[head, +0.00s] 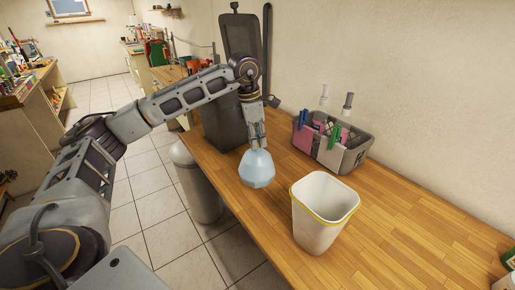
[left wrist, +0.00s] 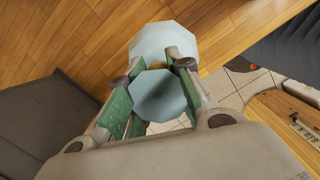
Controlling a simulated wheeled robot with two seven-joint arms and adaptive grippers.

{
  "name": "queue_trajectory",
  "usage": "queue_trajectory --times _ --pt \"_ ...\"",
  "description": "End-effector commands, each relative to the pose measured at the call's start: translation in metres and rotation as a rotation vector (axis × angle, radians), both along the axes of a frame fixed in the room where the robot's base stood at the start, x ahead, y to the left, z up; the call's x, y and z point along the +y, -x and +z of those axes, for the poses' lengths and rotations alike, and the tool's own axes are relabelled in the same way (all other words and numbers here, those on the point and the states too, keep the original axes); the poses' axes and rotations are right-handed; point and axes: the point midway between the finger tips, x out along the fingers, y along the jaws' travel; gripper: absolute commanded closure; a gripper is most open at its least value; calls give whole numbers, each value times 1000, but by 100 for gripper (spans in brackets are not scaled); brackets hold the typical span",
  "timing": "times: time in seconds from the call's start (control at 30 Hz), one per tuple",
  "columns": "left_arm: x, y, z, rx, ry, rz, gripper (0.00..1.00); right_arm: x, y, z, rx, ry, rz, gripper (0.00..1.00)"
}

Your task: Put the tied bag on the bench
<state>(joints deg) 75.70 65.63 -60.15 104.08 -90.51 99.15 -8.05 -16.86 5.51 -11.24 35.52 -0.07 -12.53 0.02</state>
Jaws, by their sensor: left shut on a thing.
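The tied bag (head: 257,170) is pale blue and faceted, at the left edge of the wooden bench (head: 400,228). My left gripper (head: 256,146) points down from above and is shut on its top. In the left wrist view the bag's top (left wrist: 160,97) sits between the green-padded fingers of my left gripper (left wrist: 160,72), and its wider body (left wrist: 165,40) shows beyond the fingertips. The bag hangs upright over or on the bench; I cannot tell if its bottom touches the wood. My right gripper is not in view.
A white bin with a yellow rim (head: 320,220) stands on the bench to the right of the bag. A grey caddy (head: 345,157) with bottles stands behind. A dark box (head: 222,128) is to the left. A grey bin (head: 198,188) stands on the tiled floor. The bench's right part is mostly clear.

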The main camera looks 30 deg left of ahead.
Motion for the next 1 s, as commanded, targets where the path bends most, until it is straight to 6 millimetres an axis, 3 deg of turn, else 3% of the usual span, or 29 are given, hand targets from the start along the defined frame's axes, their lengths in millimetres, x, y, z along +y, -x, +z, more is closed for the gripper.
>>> queue_trajectory --times 0.33,0.7,1.0 --pt "0 0 -1 -1 0 0 100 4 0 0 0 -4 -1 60" --pt "1 0 -33 -1 -1 1 100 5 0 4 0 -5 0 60" --pt "0 0 -37 -1 0 0 100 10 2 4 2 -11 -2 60"
